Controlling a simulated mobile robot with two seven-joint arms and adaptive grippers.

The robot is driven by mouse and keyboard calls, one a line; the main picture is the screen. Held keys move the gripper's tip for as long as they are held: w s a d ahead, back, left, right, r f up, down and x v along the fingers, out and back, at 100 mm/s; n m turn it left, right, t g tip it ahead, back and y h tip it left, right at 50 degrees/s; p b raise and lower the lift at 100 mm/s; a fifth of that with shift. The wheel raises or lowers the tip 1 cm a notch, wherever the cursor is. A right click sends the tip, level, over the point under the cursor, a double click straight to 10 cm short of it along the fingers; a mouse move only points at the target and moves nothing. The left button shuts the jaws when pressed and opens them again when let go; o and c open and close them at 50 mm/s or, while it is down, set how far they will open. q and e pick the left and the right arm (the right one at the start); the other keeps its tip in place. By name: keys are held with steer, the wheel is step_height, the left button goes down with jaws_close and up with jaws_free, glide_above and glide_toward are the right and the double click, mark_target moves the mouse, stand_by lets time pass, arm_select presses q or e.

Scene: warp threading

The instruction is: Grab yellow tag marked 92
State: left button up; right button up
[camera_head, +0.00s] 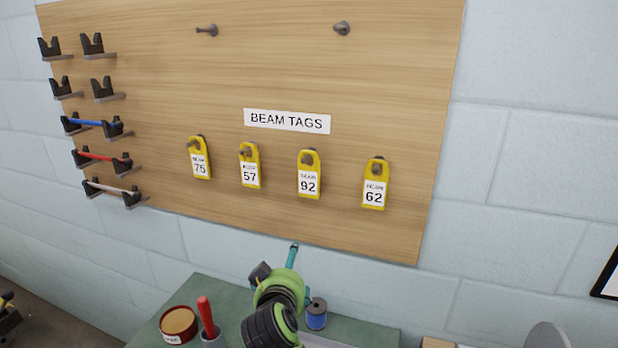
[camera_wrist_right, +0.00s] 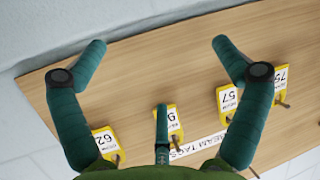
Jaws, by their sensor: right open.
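The yellow tag marked 92 (camera_head: 309,175) hangs on a peg on the wooden board, third from the left in the head view. It also shows in the right wrist view (camera_wrist_right: 175,114), upside down and partly hidden behind a teal finger. My right gripper (camera_head: 288,262), with a green body and teal fingers, is below the tag in the head view, apart from it. In the right wrist view the gripper (camera_wrist_right: 160,45) is open, its outer fingers spread wide with nothing between them. My left gripper is not in view.
Yellow tags 75 (camera_head: 200,158), 57 (camera_head: 249,166) and 62 (camera_head: 375,184) hang beside it under the BEAM TAGS sign (camera_head: 287,120). Racks with coloured rods line the board's left edge. Below, a green table (camera_head: 215,290) holds a round tin (camera_head: 179,324) and a blue spool (camera_head: 316,315).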

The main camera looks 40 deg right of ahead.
mark_target(313, 172)
steer(key=w+d+r+m+g+h, duration=0.1)
steer(key=d+r+m+h, duration=0.2)
steer(key=r, duration=0.6)
steer(key=w+d+r+m+h, duration=0.1)
steer(key=d+r+m+h, duration=0.15)
steer(key=r, duration=0.55)
steer(key=shift+m+h, duration=0.35)
steer(key=p+x, duration=0.4)
steer(key=x, duration=0.2)
steer(key=shift+s+r+p, duration=0.15)
steer(key=shift+p, duration=0.2)
steer(key=shift+d, duration=0.3)
steer(key=shift+w+f, duration=0.2)
steer(key=shift+w, duration=0.05)
steer(key=c, duration=1.1)
